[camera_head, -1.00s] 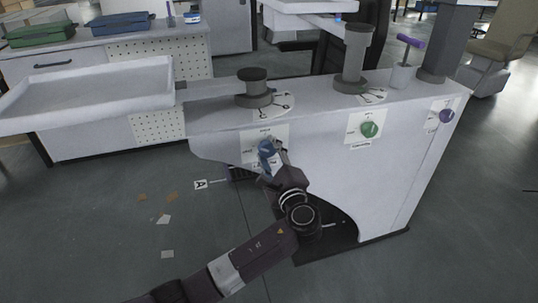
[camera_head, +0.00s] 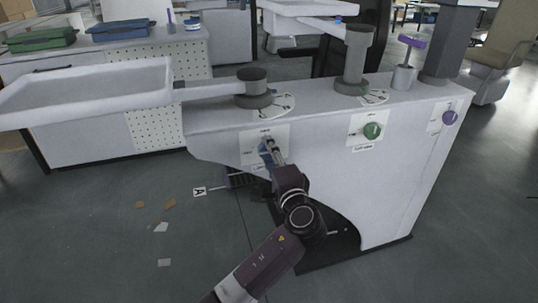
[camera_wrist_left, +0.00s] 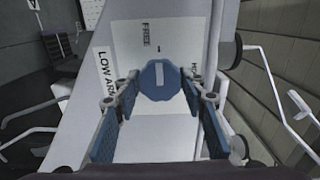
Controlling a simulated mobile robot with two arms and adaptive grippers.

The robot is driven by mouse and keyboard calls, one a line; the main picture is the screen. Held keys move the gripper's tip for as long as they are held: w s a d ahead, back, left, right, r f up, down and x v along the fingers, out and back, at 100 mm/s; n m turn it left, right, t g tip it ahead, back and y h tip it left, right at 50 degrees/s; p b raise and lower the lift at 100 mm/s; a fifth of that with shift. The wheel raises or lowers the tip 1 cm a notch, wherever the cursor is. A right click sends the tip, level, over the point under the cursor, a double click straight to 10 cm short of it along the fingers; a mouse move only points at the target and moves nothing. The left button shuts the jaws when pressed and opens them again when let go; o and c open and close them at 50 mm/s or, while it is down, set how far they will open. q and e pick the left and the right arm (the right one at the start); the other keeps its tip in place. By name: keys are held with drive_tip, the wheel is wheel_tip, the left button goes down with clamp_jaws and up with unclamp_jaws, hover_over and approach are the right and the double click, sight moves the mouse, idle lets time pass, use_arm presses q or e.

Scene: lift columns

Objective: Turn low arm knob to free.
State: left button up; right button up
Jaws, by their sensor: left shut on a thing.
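The low arm knob (camera_wrist_left: 160,82) is blue with a white line on its face. It sits on a white plate (camera_wrist_left: 133,40) on the side of the grey cabinet. The word FREE is printed above it in the left wrist view, and a LOW ARM label (camera_wrist_left: 103,78) is at the left. The white line points up toward a small tick near FREE. My left gripper (camera_head: 268,153) is at this plate, its blue-padded fingers (camera_wrist_left: 161,120) on either side of the knob and shut on it. In the head view the gripper hides most of the knob. My right gripper is not in view.
A green knob (camera_head: 372,131) and a purple knob (camera_head: 449,118) sit on the cabinet (camera_head: 320,180) further right. A swivel arm carries a white tray (camera_head: 80,92) at the left. Paper scraps lie on the open floor at lower left.

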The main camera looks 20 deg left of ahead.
use_arm(q)
drive_tip(key=shift+f, duration=0.15)
drive_tip(key=o, duration=1.2)
drive_tip(key=shift+c, duration=0.2)
drive_tip(key=shift+d, duration=0.1)
drive_tip(key=v, duration=1.2)
